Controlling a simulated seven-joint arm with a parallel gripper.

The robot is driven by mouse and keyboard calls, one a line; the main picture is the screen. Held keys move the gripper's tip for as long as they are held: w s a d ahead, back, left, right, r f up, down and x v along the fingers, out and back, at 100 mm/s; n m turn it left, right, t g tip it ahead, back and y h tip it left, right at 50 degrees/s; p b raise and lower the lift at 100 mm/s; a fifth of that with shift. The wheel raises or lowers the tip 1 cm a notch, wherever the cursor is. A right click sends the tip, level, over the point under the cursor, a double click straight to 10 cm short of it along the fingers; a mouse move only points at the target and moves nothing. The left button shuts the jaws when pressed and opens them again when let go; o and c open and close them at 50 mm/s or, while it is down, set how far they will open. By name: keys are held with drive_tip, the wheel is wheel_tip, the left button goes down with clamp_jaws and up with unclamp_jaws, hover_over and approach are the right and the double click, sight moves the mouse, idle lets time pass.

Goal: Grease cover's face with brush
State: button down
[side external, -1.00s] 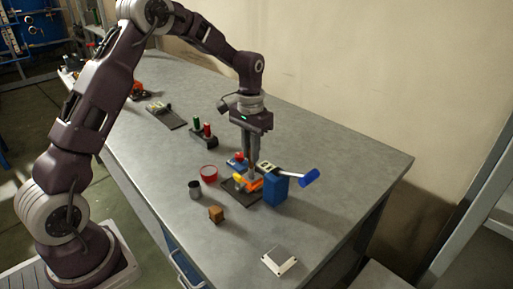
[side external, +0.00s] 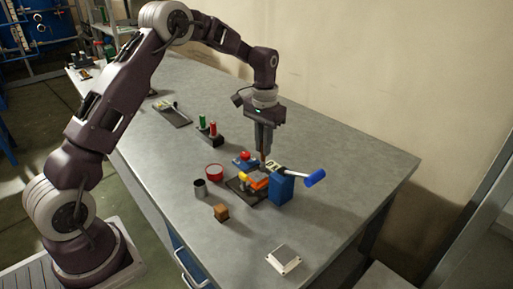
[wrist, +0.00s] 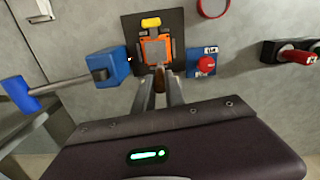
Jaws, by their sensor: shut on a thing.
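My gripper (side external: 263,145) is shut on a slim brown piece, which looks like the brush (wrist: 159,80); it hangs between the fingertips (wrist: 159,95). Its bristles cannot be made out. Below it is an orange holder (side external: 257,181) on a dark plate, with a yellow knob (side external: 243,176) at one end. In the wrist view, a grey square face (wrist: 154,48), likely the cover, sits within the orange holder (wrist: 168,42). The brush is close to the holder's near edge there; whether it touches is unclear.
A blue box (side external: 282,190) with a blue-handled lever stands right of the holder. A small blue box with a red button (side external: 245,157) is behind. A red ring-shaped dish (side external: 214,170), dark cup (side external: 200,187), brown block (side external: 221,212) and grey plate (side external: 284,259) stand nearby.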

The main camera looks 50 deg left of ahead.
drive_tip(key=shift+s, duration=2.75)
wheel_tip(320, 180, up, 8)
drive_tip(key=shift+s, duration=0.15)
